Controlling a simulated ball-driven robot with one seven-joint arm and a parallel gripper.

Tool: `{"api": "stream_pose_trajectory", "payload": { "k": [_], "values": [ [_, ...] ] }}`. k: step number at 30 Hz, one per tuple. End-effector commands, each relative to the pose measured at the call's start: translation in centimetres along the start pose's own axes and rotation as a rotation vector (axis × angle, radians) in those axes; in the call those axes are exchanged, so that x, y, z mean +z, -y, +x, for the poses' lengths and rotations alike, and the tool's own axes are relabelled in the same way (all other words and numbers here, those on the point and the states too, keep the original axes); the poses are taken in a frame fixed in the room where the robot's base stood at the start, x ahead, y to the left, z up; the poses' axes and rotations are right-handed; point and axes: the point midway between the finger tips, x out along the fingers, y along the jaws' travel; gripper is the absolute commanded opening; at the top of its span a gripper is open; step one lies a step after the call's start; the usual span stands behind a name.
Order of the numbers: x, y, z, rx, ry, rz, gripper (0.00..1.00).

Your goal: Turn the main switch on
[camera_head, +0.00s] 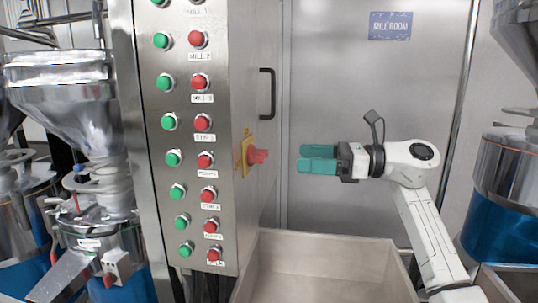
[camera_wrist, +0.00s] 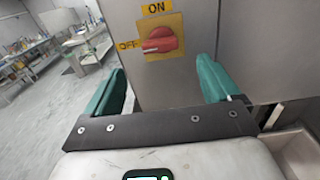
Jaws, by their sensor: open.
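The main switch (camera_head: 258,156) is a red rotary knob on a yellow plate, on the right side of the steel control cabinet. In the wrist view the red knob (camera_wrist: 160,40) lies with its handle roughly level, its narrow end at the left by the "OFF" label (camera_wrist: 128,44). The "ON" label (camera_wrist: 157,8) is above it. My gripper (camera_head: 302,160) has green fingers and is just right of the knob, apart from it. In the wrist view my gripper (camera_wrist: 160,88) is open and empty, with the knob ahead between the two fingers.
The cabinet front (camera_head: 160,20) carries green and red push buttons in rows. A black door handle (camera_head: 267,93) is above the switch. A beige bin (camera_head: 330,265) stands below my arm. Steel grinders with blue bases stand at left (camera_head: 65,75) and right (camera_head: 505,165).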

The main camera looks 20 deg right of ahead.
Motion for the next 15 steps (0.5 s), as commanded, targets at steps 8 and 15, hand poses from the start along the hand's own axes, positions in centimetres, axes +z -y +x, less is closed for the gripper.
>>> {"api": "stream_pose_trajectory", "payload": {
  "k": [8,15],
  "values": [
    [0.3,-0.1,5.2,0.003,0.003,0.004,0.89],
    [0.2,0.0,8.3,0.001,0.003,0.004,0.89]
  ]
}}
